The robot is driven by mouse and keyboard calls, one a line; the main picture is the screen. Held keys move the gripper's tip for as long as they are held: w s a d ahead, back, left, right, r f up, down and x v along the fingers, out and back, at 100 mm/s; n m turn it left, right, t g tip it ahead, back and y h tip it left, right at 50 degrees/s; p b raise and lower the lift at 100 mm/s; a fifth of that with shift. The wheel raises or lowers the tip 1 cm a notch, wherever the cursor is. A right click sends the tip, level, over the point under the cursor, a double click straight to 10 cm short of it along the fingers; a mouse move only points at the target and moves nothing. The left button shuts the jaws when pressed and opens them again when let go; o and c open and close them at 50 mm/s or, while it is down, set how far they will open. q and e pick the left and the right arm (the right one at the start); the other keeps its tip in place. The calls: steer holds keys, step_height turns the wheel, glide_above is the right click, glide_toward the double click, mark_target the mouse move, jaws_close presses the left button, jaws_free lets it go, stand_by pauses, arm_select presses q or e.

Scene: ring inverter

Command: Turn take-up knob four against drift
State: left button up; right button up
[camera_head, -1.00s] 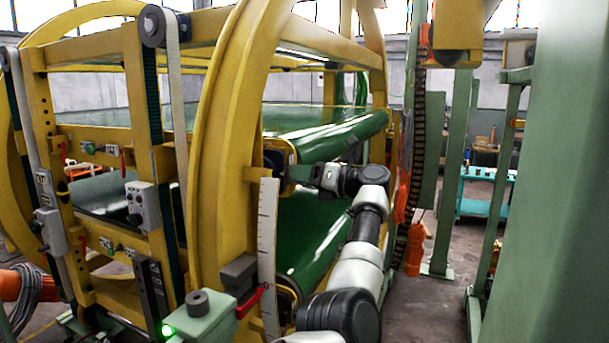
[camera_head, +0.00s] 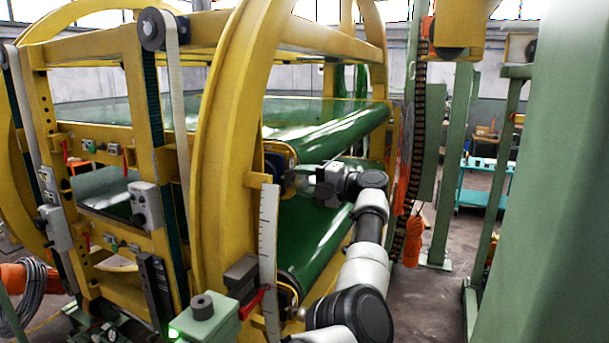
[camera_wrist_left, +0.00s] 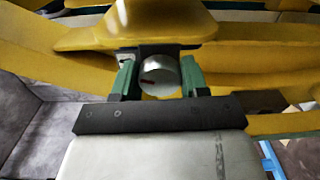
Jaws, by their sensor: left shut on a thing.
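In the left wrist view, a round silver take-up knob (camera_wrist_left: 160,74) with a short dark red mark on its face sits against a yellow frame member. The green fingers of my left gripper (camera_wrist_left: 158,82) stand on either side of it and are shut on it. In the head view, my left gripper (camera_head: 302,178) reaches the yellow ring frame beside the end of the upper green roller, and the knob is too small and covered to make out there. The number of this knob is not readable. My right gripper is not in view.
The yellow ring frame (camera_head: 215,150) stands close left of my arm, with a white scale (camera_head: 268,235) and red pointer (camera_head: 252,303) below the gripper. A green box (camera_head: 205,318) with a lit green lamp is at the bottom. A green column (camera_head: 550,200) fills the right.

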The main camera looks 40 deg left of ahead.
arm_select(q)
steer(key=m+p, duration=0.2)
steer(key=m, duration=0.1)
steer(key=shift+r+m, duration=0.1)
steer(key=shift+m, duration=0.3)
steer(key=shift+m+p, duration=0.4)
steer(key=shift+m, duration=0.2)
steer(key=shift+f, duration=0.2)
steer(key=o, duration=0.9)
steer(key=shift+w+d, duration=0.1)
